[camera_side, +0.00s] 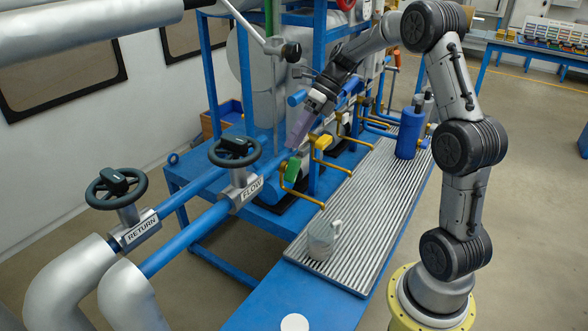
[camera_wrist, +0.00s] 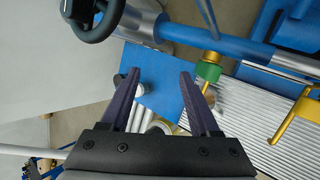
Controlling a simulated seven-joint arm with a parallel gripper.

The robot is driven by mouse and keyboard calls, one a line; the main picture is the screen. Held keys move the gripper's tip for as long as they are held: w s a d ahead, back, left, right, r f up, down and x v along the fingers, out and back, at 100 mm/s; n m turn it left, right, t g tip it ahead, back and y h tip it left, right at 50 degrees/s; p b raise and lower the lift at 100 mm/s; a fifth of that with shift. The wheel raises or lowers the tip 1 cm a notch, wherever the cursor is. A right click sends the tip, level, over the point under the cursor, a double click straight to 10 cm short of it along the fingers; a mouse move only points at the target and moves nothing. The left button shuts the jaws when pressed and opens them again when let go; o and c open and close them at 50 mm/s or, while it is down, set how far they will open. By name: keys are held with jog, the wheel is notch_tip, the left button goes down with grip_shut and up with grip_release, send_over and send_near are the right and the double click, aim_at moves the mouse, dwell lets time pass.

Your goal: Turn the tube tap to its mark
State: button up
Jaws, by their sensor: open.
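A green-handled tap (camera_side: 292,169) sits on a thin brass tube at the near end of the blue pipework in the side view. Its green part (camera_wrist: 209,72) also shows in the wrist view, just right of the right fingertip. I cannot make out its mark. My gripper (camera_side: 296,143) has purple fingers and points down close above the tap in the side view. In the wrist view my gripper (camera_wrist: 158,78) has its fingers spread apart with nothing between the tips. I cannot tell whether a finger touches the tap.
Other brass tubes with yellow parts (camera_side: 322,142) line the rig. Black handwheels (camera_side: 234,150) top the RETURN and FLOW pipes to the left. The near blue bench is mostly clear.

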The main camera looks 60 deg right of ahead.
aim_at(294, 169)
jog(key=s+d+f+m+t, duration=0.1)
jog(key=s+d+m+t, duration=0.15)
jog(key=d, duration=0.75)
jog(key=shift+m+g, duration=0.25)
jog(key=shift+g, duration=0.1)
jog(key=x, duration=1.4)
jog(key=shift+s+f, duration=0.2)
jog(key=shift+s, duration=0.05)
grip_shut()
